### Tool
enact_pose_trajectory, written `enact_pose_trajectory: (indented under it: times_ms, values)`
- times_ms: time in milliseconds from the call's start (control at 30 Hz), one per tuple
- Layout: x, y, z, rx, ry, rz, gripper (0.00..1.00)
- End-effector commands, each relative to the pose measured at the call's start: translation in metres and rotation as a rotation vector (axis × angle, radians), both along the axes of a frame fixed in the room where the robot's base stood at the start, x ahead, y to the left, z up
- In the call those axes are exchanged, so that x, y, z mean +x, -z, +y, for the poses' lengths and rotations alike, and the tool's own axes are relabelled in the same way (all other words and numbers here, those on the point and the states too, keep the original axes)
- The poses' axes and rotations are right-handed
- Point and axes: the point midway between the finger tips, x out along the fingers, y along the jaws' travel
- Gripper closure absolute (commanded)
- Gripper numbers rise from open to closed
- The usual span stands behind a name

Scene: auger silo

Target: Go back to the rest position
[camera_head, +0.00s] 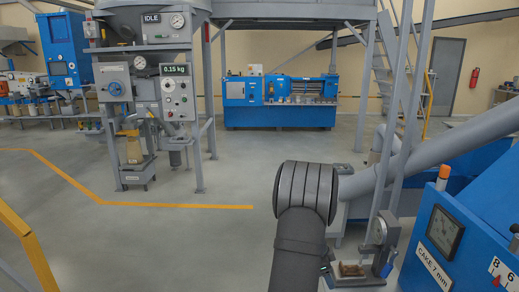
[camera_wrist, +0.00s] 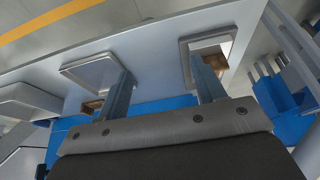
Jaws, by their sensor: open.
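My gripper (camera_wrist: 150,60) shows in the wrist view with its two fingers spread wide apart. The space between the fingertips is empty, and I see nothing held. A pale grey surface lies behind the fingers, with a blue strip below it. Small brown patches show beside the fingers; I cannot tell what they are. In the head view my dark arm rises at the bottom centre, and the gripper itself is not clearly visible there.
A grey gauge stand (camera_head: 381,238) with a brown piece (camera_head: 351,269) on its base is right of my arm. A blue machine (camera_head: 450,250) with a dial stands at the right. A grey weighing station (camera_head: 145,100) stands left. Open floor (camera_head: 190,235) lies between.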

Motion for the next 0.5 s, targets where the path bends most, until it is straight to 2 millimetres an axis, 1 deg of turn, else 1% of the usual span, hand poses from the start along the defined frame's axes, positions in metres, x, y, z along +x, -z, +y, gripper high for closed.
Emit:
enact_pose_trajectory:
  times_ms: [33,200,500]
  values:
    - [-0.008,-0.002,-0.007,0.000,0.002,0.000,0.37]
    - [-0.034,-0.008,-0.029,0.001,0.003,0.000,0.37]
    - [-0.084,-0.019,-0.062,0.000,0.004,-0.001,0.37]
